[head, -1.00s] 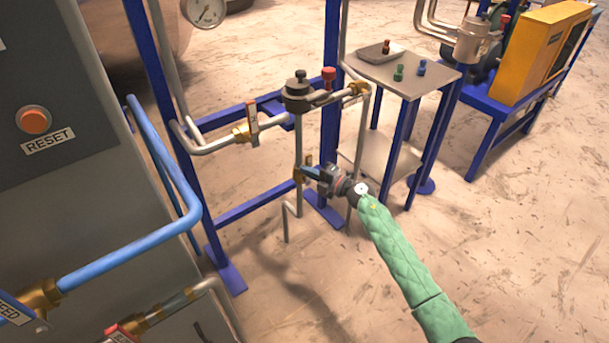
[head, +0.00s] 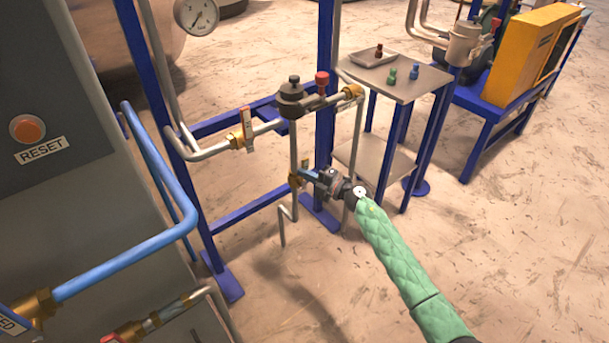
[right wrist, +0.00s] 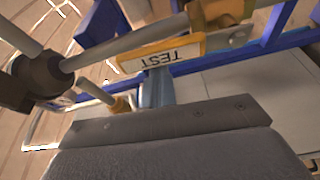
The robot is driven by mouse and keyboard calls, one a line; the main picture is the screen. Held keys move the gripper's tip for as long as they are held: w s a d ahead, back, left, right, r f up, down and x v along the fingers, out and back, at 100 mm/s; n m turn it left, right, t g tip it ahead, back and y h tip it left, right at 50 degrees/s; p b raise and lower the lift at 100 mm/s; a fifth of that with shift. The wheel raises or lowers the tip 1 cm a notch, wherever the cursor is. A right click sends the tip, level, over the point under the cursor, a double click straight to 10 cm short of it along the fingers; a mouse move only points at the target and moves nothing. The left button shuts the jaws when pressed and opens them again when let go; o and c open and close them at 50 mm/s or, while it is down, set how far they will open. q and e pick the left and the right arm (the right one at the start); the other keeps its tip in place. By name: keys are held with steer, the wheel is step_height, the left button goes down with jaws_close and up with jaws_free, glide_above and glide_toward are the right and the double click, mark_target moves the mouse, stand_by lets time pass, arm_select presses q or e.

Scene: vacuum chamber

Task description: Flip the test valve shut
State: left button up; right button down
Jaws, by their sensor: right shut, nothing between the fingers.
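The test valve (head: 294,180) is a small brass valve on the thin vertical pipe below the dark round regulator. In the right wrist view its brass body (right wrist: 121,104) shows beside a blue lever (right wrist: 157,88), under a yellow-edged TEST tag (right wrist: 160,54). My right gripper (head: 312,177) is shut and empty, close beside the valve on its right. Whether the fingertips touch the lever cannot be told; the gripper body hides part of the view. My left gripper is not in view.
The regulator (head: 291,98) and a red-capped part (head: 322,83) sit above the valve. A brass valve with a tag (head: 246,130) is on the left pipe. Blue frame posts (head: 327,110) stand close behind. A small table (head: 405,83) holds a tray and colored pieces.

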mark_target(308, 167)
steer(key=d+m, duration=0.1)
steer(key=w+m, duration=0.1)
steer(key=shift+w+d+m+t+y+p, duration=0.1)
steer(key=shift+d+m+t+y+p, duration=0.2)
steer(key=shift+d, duration=0.05)
steer(key=shift+w+d+f+m+t, duration=0.1)
steer(key=shift+w+d+m+t, duration=0.15)
steer(key=shift+m, duration=0.25)
steer(key=shift+w+d+m+t, duration=0.15)
steer(key=shift+d+m, duration=0.15)
steer(key=shift+m, duration=0.2)
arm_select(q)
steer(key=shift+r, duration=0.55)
arm_select(e)
steer(key=w+d+f+m+t+h, duration=0.1)
steer(key=d+f+m+t, duration=0.1)
steer(key=m, duration=0.6)
steer(key=w+d+f+m+t+h, duration=0.2)
steer(key=d+f+m+t, duration=0.1)
steer(key=m, duration=0.5)
steer(key=shift+w+f+m+t, duration=0.3)
steer(key=shift+f+m+t, duration=0.1)
steer(key=shift+f, duration=0.45)
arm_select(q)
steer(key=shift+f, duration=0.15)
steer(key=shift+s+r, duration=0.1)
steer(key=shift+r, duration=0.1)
